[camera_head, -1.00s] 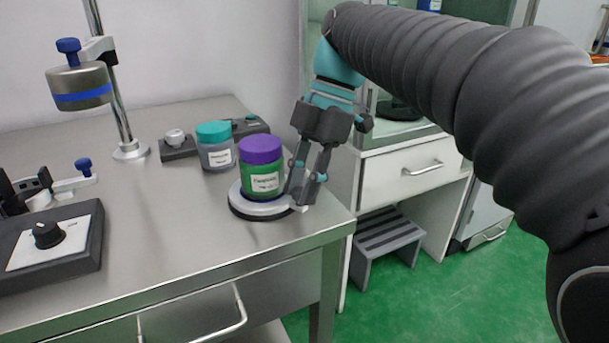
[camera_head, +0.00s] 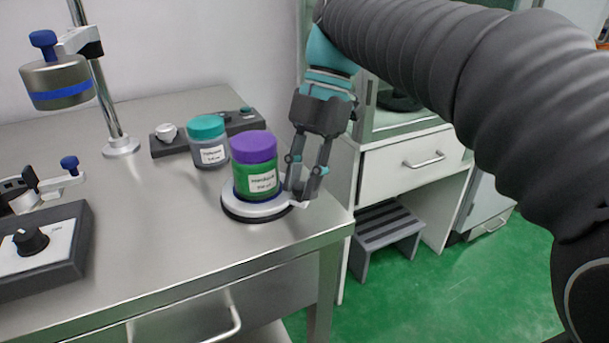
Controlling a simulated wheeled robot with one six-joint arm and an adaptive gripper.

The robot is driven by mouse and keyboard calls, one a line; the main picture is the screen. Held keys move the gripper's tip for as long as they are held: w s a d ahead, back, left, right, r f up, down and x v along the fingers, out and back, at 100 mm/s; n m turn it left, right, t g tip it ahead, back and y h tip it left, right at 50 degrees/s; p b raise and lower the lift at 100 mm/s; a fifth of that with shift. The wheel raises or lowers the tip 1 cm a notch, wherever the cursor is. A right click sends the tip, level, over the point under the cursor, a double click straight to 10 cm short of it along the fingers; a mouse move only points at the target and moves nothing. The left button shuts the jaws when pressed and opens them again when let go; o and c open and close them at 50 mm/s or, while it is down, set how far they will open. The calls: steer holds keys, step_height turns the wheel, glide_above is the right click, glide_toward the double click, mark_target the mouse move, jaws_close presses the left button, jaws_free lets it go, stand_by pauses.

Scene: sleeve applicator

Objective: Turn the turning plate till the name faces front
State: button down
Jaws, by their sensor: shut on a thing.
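The turning plate (camera_head: 238,210) is a pale disc on a dark base near the steel table's right front corner. A green jar (camera_head: 256,183) with a purple lid stands upright on it. My gripper (camera_head: 298,196) reaches down at the plate's right edge, beside the jar. It is shut on a small light tab (camera_head: 301,205) at the plate's rim; the fingers hide part of it.
A grey jar with a teal lid (camera_head: 209,146) stands behind left, before a dark control box (camera_head: 246,121). A post with a metal weight (camera_head: 58,84) and a knob box (camera_head: 38,252) stand at left. The table's front edge is close to the plate.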

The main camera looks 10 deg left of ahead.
steer(key=c, duration=1.2)
jaws_free()
steer(key=shift+r, duration=0.15)
steer(key=shift+w+r, duration=0.1)
steer(key=shift+r, duration=0.15)
steer(key=shift+v, duration=1.25)
steer(key=w+d, duration=0.1)
steer(key=w, duration=0.2)
steer(key=w+d, duration=0.2)
steer(key=w, duration=0.2)
steer(key=w+d, duration=0.2)
steer(key=w, duration=0.1)
steer(key=shift+w+d+f, duration=0.1)
steer(key=shift+w+f, duration=0.1)
steer(key=shift+w, duration=0.1)
